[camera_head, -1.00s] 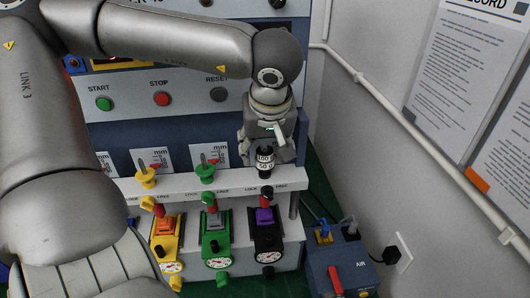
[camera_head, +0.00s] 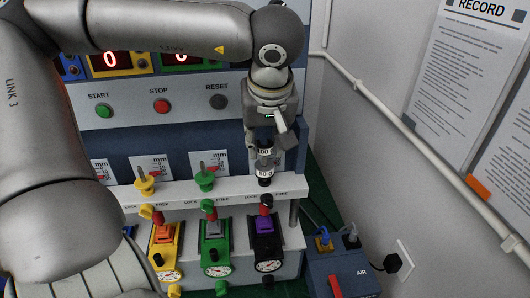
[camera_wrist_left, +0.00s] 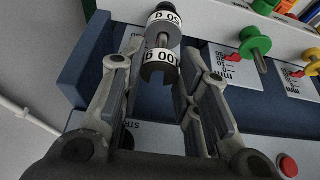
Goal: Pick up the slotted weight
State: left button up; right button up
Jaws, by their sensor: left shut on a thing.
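The slotted weight, a dark disc with a white "100 g" band, shows in the left wrist view (camera_wrist_left: 160,66) with its slot facing the camera, and in the head view (camera_head: 265,152). My left gripper (camera_head: 266,143) is shut on it, one finger on each side in the left wrist view (camera_wrist_left: 158,72). A 50 g weight (camera_head: 264,173) is just below it over the white shelf, also in the left wrist view (camera_wrist_left: 163,20). A thin rod shows between the two weights. Whether the rod still passes through the slot is unclear. My right gripper is out of view.
The white shelf (camera_head: 230,191) carries a yellow plunger (camera_head: 145,186) and a green plunger (camera_head: 204,180) left of the weights. Yellow, green and black dial gauges stand below. A blue AIR box (camera_head: 340,270) and wall pipe lie right.

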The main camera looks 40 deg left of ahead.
pick_arm(q)
notch_tip(320, 180, up, 15)
jog(key=shift+f, duration=0.2)
jog(key=shift+f, duration=0.1)
